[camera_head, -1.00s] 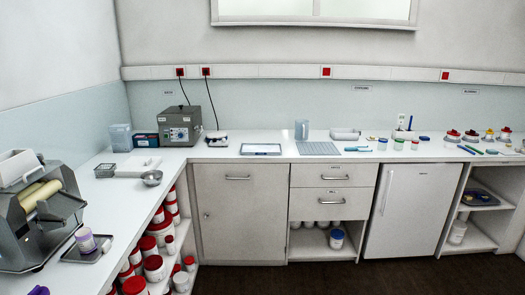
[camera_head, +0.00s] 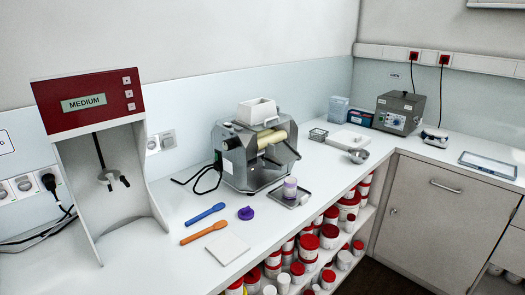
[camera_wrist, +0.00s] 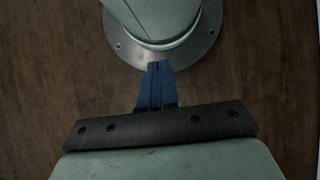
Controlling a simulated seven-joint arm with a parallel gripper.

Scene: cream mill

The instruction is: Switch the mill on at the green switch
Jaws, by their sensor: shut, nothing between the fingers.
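The mill (camera_head: 255,150) is a grey metal machine with cream rollers and a white hopper on top. It stands on the white counter against the wall, near the middle of the head view. I cannot make out a green switch on it at this size. A small tray with a white jar with a purple band (camera_head: 290,187) is at its front right. My gripper (camera_wrist: 158,68) shows only in the wrist view, shut and empty, its blue fingers together, pointing at my own round base plate over the brown floor. It is away from the mill.
A red and white mixer marked MEDIUM (camera_head: 88,103) stands left of the mill. A blue spatula (camera_head: 205,214), an orange spatula (camera_head: 204,232), a purple cap (camera_head: 246,213) and a white pad (camera_head: 227,247) lie in front. Red-lidded jars (camera_head: 330,236) fill the shelf below.

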